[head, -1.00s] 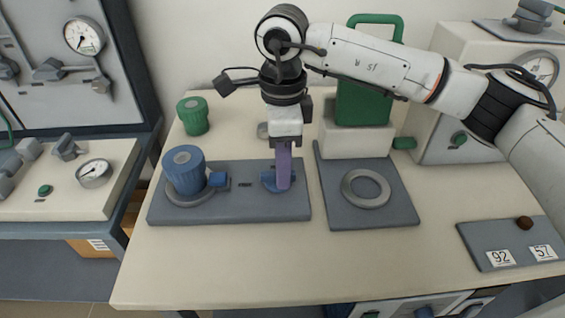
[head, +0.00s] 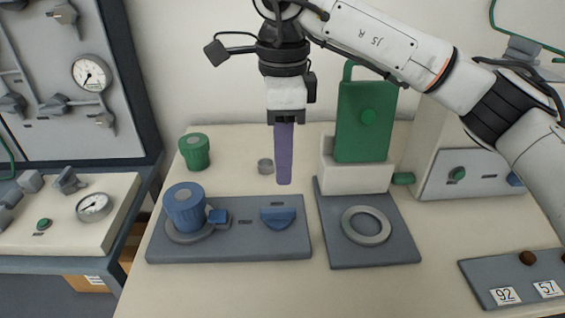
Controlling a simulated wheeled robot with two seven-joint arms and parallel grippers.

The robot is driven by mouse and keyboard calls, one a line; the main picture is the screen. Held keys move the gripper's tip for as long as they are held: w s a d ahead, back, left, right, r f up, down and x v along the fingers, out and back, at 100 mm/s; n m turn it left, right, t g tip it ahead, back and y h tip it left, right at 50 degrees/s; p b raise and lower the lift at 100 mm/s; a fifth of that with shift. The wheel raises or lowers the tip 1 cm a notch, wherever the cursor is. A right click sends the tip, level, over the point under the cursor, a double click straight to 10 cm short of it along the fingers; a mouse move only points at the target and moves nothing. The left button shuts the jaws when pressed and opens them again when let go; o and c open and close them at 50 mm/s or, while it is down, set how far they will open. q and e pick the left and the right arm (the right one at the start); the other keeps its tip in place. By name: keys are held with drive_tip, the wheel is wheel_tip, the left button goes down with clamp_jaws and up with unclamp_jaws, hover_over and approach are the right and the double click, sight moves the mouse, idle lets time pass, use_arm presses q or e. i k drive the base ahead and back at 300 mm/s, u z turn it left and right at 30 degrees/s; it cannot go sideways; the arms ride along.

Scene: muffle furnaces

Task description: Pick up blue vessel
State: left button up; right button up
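The blue vessel (head: 185,208) stands upright at the left end of a grey base plate (head: 244,241), within a ring-shaped seat. My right gripper (head: 284,180) points down with purple fingers, above and behind the blue half-round knob (head: 278,217) on the same plate. It is apart from the knob and to the right of the vessel. The fingers line up in this view, so their opening is hidden. My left gripper is not in view.

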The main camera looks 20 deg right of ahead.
sight(192, 225)
drive_tip(key=k, duration=1)
